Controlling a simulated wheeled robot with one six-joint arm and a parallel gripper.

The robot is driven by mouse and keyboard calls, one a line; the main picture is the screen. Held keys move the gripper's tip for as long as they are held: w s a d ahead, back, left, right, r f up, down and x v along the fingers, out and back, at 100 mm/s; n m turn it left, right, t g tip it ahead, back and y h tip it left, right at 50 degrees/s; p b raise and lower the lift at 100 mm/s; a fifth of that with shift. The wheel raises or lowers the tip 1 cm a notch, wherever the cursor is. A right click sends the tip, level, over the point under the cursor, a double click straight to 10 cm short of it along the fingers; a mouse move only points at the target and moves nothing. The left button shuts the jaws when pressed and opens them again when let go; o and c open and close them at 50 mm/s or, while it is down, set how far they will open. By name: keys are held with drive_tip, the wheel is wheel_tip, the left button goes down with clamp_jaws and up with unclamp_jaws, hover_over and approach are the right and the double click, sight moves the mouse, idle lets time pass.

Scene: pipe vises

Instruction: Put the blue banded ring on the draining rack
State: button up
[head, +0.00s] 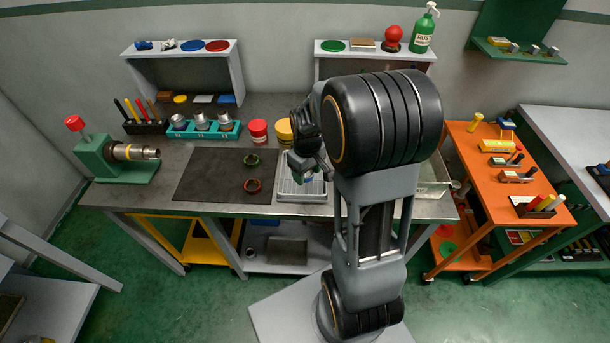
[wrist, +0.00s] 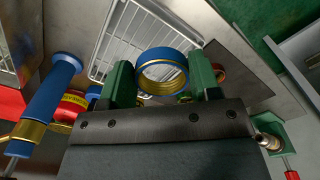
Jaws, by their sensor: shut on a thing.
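The blue ring with gold bands (wrist: 166,54) is held between the two green fingers of my gripper (wrist: 162,76) in the wrist view. The white wire draining rack (wrist: 128,42) shows behind and beside the ring there. In the head view the rack (head: 302,192) stands on the grey bench, right of the dark mat. My gripper (head: 303,167) is over the rack's back part in the head view. My arm hides part of that area, and the ring is not clear there. Whether the ring touches the rack cannot be told.
A red tin (head: 258,132) and a yellow tin (head: 284,131) stand behind the rack. A green vise (head: 110,158) is at the bench's left end. The mat's left part is clear.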

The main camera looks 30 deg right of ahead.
drive_tip(key=w+f, duration=0.1)
drive_tip(key=f, duration=0.1)
drive_tip(key=w+d+f, duration=0.1)
drive_tip(key=w+f, duration=0.1)
drive_tip(key=shift+w+f+p, duration=0.25)
drive_tip(key=shift+f+p, duration=0.05)
drive_tip(key=shift+p, duration=0.05)
wheel_tip(320, 180, down, 3)
drive_tip(key=shift+w+d+r+p, duration=0.1)
drive_tip(key=shift+w+p, duration=0.05)
drive_tip(key=shift+p, duration=0.4)
drive_tip(key=shift+f, duration=0.25)
drive_tip(key=shift+f, duration=0.1)
drive_tip(key=shift+f, duration=0.15)
drive_tip(key=o, duration=1)
